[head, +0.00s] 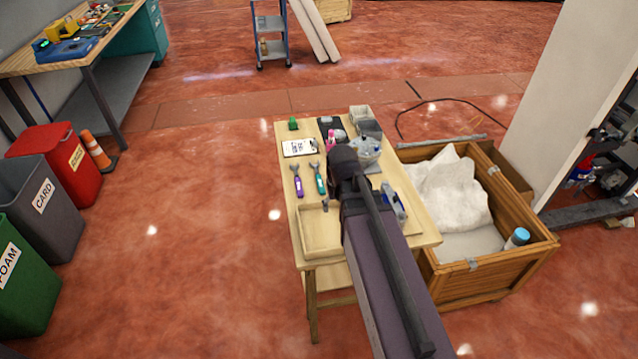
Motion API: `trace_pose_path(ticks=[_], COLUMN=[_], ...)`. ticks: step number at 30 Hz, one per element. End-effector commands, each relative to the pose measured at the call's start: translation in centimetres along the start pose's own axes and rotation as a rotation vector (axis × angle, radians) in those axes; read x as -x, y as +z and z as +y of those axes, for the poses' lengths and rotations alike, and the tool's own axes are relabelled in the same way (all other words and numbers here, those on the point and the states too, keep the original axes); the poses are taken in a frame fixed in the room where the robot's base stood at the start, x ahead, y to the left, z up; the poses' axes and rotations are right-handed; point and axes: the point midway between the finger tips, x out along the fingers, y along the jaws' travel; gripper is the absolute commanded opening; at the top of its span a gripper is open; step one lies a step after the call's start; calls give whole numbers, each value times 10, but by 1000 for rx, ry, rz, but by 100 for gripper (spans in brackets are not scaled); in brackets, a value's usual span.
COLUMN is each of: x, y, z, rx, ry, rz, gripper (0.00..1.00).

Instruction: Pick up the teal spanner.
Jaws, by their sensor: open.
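The teal spanner (320,183) lies on the small wooden table (426,226), left of my arm. Its teal handle points toward the front and its grey head points to the back. It looks uncovered, with my arm's dark joint close to its right. A purple-handled spanner (298,184) lies beside it on the left, roughly parallel and apart. My arm reaches over the table from the lower right. My gripper does not show; the arm seems to hide it.
A shallow wooden tray (309,246) sits in front of the spanners. A white card (299,148) and a green item (293,124) lie behind them. Several containers and bottles crowd the table's back right. A wooden crate (519,260) stands to the right. The floor left of the table is clear.

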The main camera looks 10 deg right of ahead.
Motion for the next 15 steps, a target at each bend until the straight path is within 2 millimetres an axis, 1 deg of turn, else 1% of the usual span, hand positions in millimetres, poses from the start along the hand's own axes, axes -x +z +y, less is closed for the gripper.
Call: trace_pose_path(ticks=[1, 2, 3, 5, 6, 9, 12, 15], x=[-9, -11, -15, -20, -23, -28, -31, -32], y=[-29, -43, -62, -90, -108, -147, -173, -185], z=[0, 0, 0, 0, 0, 0, -1, -1], rx=[0, -1, -1, -2, -2, -2, -3, -3], ry=[0, 0, 0, 0, 0, 0, 0, 0], rz=[31, 52, 81, 126, 155, 220, 268, 293], gripper=[74, 74, 74, 74, 74, 74, 74, 74])
